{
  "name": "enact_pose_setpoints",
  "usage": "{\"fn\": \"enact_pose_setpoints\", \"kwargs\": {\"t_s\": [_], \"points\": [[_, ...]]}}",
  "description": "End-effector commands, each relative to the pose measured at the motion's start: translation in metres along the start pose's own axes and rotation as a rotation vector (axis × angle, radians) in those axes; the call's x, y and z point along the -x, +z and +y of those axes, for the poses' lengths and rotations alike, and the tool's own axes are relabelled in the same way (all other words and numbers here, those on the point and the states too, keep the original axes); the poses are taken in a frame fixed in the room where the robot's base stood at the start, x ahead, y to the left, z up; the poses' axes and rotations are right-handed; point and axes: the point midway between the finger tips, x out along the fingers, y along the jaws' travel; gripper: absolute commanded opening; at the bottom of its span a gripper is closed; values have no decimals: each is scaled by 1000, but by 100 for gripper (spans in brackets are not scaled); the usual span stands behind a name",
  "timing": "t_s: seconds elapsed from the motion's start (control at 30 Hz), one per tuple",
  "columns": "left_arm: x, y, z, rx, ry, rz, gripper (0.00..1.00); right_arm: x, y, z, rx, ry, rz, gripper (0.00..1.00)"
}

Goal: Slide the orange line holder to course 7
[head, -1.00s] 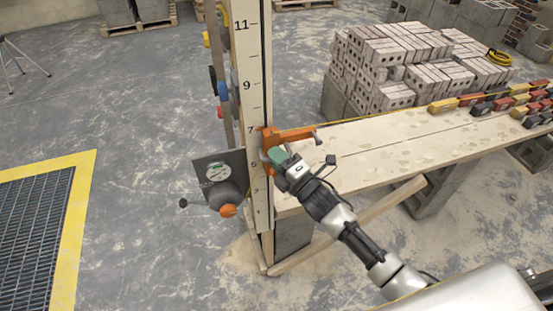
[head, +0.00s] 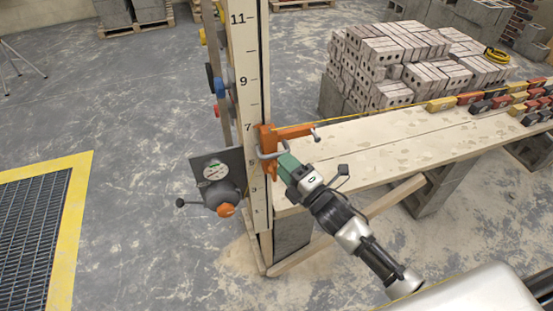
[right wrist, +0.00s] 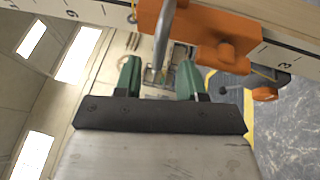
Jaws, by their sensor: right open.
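The orange line holder (head: 267,139) sits on the numbered pole (head: 249,100), its top about level with the 7 mark. Its orange arm (head: 295,131) points right, and a grey metal handle (head: 268,155) loops from its front. My right gripper (head: 284,163) has green fingers and is just right of the handle. In the right wrist view the fingers (right wrist: 158,78) are apart, with the grey handle (right wrist: 165,40) in front of the gap and the orange holder (right wrist: 205,38) beyond. I cannot tell whether they touch the handle. My left gripper is not in view.
A plank bench (head: 400,137) runs right from the pole. A yellow line stretches above it. Stacked bricks (head: 400,70) stand behind, and coloured bricks lie at the right. A grey plate with a gauge (head: 213,172) and an orange knob (head: 226,210) sits left of the pole.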

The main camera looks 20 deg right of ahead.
Motion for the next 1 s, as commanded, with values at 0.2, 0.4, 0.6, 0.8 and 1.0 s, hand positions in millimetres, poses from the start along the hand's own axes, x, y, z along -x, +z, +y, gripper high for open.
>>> {"fn": "enact_pose_setpoints", "kwargs": {"t_s": [0.2,0.4,0.6,0.8,1.0], "points": [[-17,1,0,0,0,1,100,43,0,-3,1,-1,1,40],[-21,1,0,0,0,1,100,60,0,0,0,1,1,40],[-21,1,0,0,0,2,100,62,0,1,0,2,1,40],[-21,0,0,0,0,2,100,62,0,1,0,2,0,40],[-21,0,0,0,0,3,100,62,1,-3,-8,-6,-4,40]]}}
